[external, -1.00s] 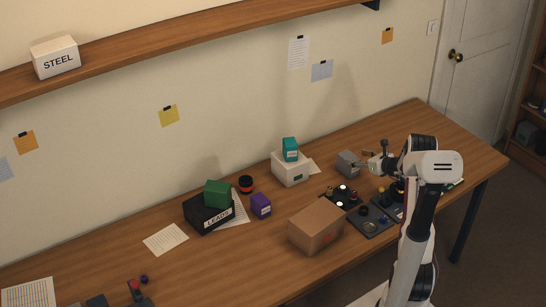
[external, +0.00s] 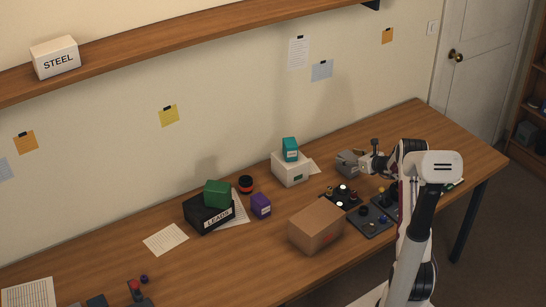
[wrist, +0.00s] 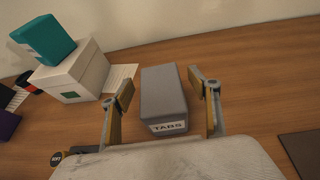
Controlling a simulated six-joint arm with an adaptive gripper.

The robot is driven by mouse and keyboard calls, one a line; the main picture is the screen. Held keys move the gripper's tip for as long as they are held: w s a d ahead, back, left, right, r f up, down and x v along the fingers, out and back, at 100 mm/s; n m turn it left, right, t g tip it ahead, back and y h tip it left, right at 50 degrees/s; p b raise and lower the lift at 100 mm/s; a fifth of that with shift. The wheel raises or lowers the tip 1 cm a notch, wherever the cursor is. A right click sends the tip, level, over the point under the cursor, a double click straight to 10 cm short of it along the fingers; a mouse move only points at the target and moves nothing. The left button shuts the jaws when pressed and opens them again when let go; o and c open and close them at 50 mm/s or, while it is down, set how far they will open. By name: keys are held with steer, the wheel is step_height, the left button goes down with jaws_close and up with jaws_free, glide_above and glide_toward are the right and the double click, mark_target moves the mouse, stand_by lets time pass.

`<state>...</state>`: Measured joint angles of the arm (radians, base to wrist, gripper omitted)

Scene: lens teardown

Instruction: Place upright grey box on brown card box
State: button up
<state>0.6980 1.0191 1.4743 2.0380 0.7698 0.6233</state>
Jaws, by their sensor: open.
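The grey box (external: 347,162) stands on the table toward the back right. In the wrist view the grey box (wrist: 164,98) carries a white "TABS" label on its near face. My gripper (wrist: 162,88) is open, with one finger on each side of the grey box and a visible gap at the right finger. In the external view my gripper (external: 364,163) is low at the right side of the grey box. The brown card box (external: 316,226) sits at the table's front, closed on top, with nothing on it. It is not in the wrist view.
A white box (external: 290,169) with a teal box (external: 290,149) on top stands left of the grey box. Dark trays (external: 371,221) with small parts lie between the grey box and the table's front edge. A purple box (external: 261,206) stands left of the brown box.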

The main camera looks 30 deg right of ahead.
steer(key=shift+c, duration=0.3)
steer(key=c, duration=1.4)
steer(key=shift+r, duration=0.15)
steer(key=shift+r, duration=4.9)
